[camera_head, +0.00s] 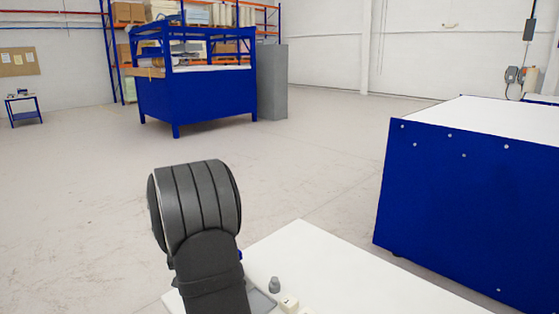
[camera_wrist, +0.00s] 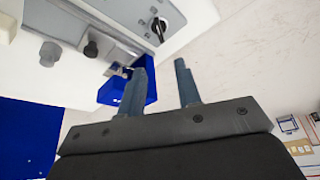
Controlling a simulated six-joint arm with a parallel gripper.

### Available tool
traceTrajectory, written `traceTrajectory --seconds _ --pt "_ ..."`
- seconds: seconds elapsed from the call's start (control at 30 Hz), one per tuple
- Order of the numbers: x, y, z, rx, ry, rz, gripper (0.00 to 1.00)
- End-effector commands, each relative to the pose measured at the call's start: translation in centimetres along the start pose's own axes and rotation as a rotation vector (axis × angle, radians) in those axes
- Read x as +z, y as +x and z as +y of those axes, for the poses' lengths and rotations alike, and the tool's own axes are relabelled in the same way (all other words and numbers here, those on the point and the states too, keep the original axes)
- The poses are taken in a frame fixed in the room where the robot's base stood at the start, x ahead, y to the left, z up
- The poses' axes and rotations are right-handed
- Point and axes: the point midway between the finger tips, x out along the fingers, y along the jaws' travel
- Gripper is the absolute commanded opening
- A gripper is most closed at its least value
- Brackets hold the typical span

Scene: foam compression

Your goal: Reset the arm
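My gripper (camera_wrist: 160,68) shows in the wrist view, with two blue-grey fingers standing apart. It is open, and nothing is seen between the fingers. A small blue part (camera_wrist: 110,92) on the white table's edge is behind the left finger, partly hidden by it. In the head view my dark grey arm stands over the white table (camera_head: 330,262), and the gripper's fingers cannot be made out there.
A grey fixture (camera_wrist: 62,22) with a dark round knob (camera_wrist: 160,28) lies on the table in the wrist view. A grey knob (camera_head: 274,284) and white block (camera_head: 288,303) sit beside my arm. A blue bench (camera_head: 460,190) stands right; a blue workstation (camera_head: 195,95) stands behind open floor.

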Motion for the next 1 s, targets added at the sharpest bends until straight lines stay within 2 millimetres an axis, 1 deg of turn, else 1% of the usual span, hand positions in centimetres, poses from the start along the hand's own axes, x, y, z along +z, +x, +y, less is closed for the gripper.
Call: traceTrajectory --seconds 0.03,0.2,0.23,0.3,1.0 --pt "-0.1 -1.0 0.0 -0.001 0.000 0.003 0.31" --pt "0.0 -3.9 0.0 -0.001 0.000 0.002 0.31" --pt "0.2 -2.7 0.0 0.001 0.000 -0.005 0.31" --pt "0.2 -1.3 0.0 0.001 0.000 -0.006 0.31" --pt "0.1 10.4 0.0 0.000 0.001 -0.002 0.31"
